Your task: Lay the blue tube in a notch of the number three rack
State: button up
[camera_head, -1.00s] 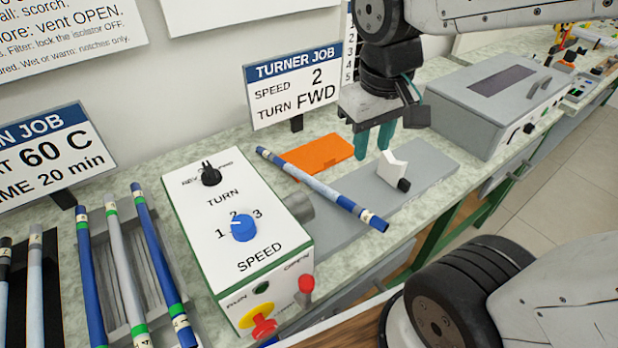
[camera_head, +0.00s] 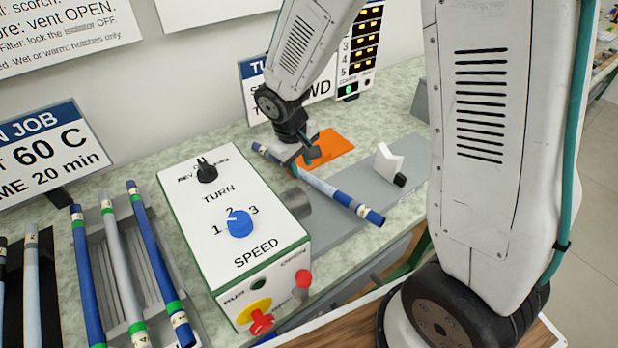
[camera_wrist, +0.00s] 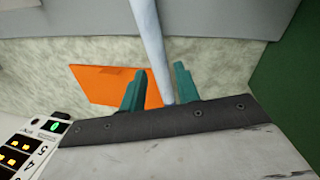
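A long tube (camera_head: 335,190) with blue ends and a paler blue-grey middle lies slantwise beside the speed box, over a grey plate. In the wrist view the tube (camera_wrist: 152,38) runs between the two teal fingers of my gripper (camera_wrist: 160,68), with a gap on each side. In the head view my gripper (camera_head: 297,158) is at the tube's far left part and hides some of it. A grey slotted rack (camera_head: 153,250) at the left carries two blue tubes and a grey one. No rack number is readable.
The control box (camera_head: 235,225) with its blue knob stands between the rack and the tube. An orange plate (camera_head: 330,147) lies behind the tube, and a white notched block (camera_head: 388,160) stands to its right. Sign boards and a lit panel (camera_head: 360,50) stand at the back.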

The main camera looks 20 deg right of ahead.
aim_at(304, 172)
jog(key=x, duration=0.5)
jog(key=shift+d+f, duration=0.1)
grip_shut()
